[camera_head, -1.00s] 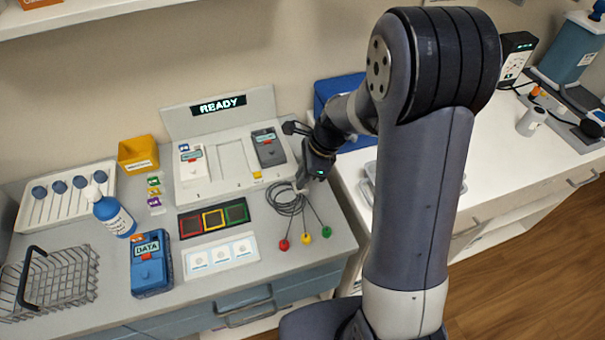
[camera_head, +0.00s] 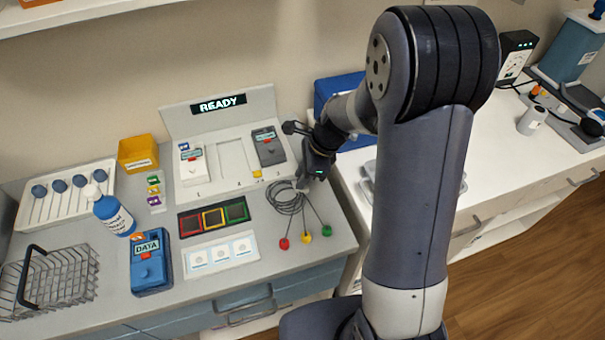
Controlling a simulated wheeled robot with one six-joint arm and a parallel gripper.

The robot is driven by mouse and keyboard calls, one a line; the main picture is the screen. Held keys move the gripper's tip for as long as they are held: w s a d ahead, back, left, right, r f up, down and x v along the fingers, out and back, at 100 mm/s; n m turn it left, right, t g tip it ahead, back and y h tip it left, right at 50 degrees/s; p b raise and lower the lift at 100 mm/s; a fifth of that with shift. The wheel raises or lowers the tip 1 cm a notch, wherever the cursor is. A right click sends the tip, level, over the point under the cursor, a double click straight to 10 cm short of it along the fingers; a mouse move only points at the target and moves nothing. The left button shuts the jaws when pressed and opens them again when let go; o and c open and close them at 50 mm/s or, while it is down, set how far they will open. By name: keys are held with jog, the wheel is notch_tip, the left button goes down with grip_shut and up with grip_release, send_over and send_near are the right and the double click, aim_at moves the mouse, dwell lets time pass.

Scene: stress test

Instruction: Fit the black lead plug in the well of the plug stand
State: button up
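A coiled grey lead (camera_head: 287,203) lies on the grey counter, with red, yellow and green ends (camera_head: 306,238) fanned out toward the front. My gripper (camera_head: 303,183) points down at the upper right of the coil, close to the lead. I cannot tell whether its fingers are open or shut, or whether they touch the lead. The black lead plug cannot be made out; it may be hidden at my gripper. No plug stand with a well can be clearly identified.
A dock with a READY display (camera_head: 218,105) stands behind, holding a white unit (camera_head: 193,165) and a dark grey unit (camera_head: 268,147). A blue bin (camera_head: 335,92) is behind my arm.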

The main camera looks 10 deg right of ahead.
jog(key=shift+r+p, duration=1.7)
jog(key=shift+r, duration=0.25)
jog(key=o, duration=0.6)
jog(key=shift+r+p, duration=1.5)
